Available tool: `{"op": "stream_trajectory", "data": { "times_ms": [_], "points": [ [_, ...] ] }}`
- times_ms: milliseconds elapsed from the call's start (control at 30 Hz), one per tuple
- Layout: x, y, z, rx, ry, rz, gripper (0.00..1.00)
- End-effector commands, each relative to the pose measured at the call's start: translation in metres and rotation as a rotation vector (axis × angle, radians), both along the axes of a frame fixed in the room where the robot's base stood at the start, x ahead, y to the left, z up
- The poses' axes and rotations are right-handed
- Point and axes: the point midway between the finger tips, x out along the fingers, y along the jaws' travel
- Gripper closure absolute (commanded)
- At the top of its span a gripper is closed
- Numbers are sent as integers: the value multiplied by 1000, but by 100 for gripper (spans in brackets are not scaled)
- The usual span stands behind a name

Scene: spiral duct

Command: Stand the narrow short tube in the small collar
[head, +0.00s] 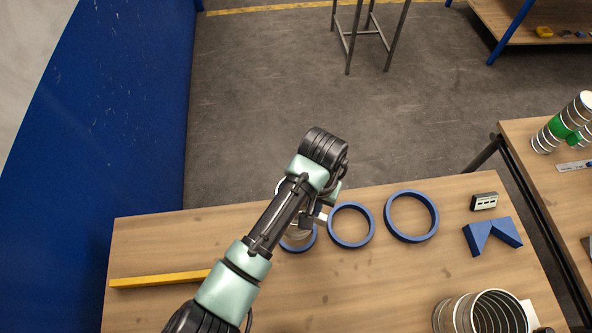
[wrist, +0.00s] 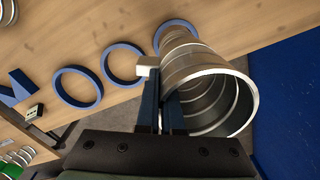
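The narrow short tube (wrist: 212,92) is a silver ribbed tube with its open end towards the wrist camera. My gripper (wrist: 161,98) has its fingers at the tube's left wall and looks shut on it. The tube's far end overlaps the small collar (wrist: 162,34), a blue ring. In the head view my gripper (head: 319,214) is over the table's back edge, and my arm hides most of the tube (head: 300,234). The small collar (head: 300,249) shows below and around the tube there. I cannot tell whether the tube's end is inside the collar or just above it.
A middle blue ring (head: 333,239) and a large blue ring (head: 392,232) lie to the right. A blue notched block (head: 478,238), a small dark box (head: 484,201) and a wide ribbed tube (head: 462,313) are farther right. A yellow bar (head: 160,281) lies left.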

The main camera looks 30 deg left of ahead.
Motion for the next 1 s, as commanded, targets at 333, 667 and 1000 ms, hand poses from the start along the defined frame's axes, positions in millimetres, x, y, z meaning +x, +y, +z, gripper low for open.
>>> {"op": "stream_trajectory", "data": {
  "times_ms": [333,667,1000],
  "points": [
    [0,0,1,0,-1,-1,100],
    [-1,0,-7,-1,2,0,100],
    [-1,-1,-27,0,2,-1,100]
  ]
}}
